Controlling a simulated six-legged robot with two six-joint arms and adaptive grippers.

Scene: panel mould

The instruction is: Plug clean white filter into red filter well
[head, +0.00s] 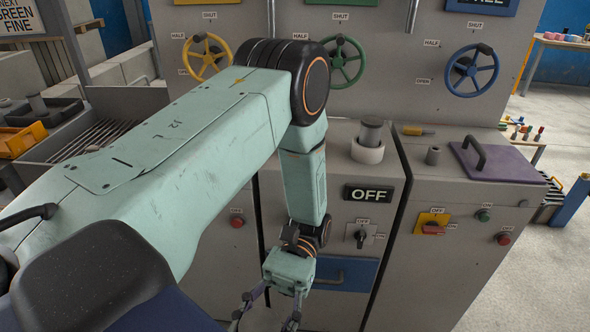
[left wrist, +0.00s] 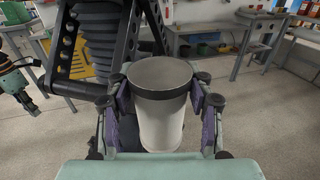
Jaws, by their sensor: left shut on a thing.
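My left gripper (head: 267,318) hangs low in front of the grey cabinet at the bottom edge of the head view. In the left wrist view my left gripper (left wrist: 166,105) is shut on a white filter (left wrist: 163,122), an upright cylinder with a dark band at its rim. The fingers grip it from both sides, and its lower end is partly hidden. No red filter well can be made out in either view. What seems to be my right gripper (left wrist: 28,103) shows at the left edge of the left wrist view; its fingers are unclear.
A grey cylinder in a white ring (head: 367,152) stands on the cabinet top above an OFF sign (head: 369,193). A purple lid (head: 497,161) lies to its right. Yellow, green and blue handwheels line the panel behind. A black tray (head: 42,113) and yellow bin (head: 22,140) stand left.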

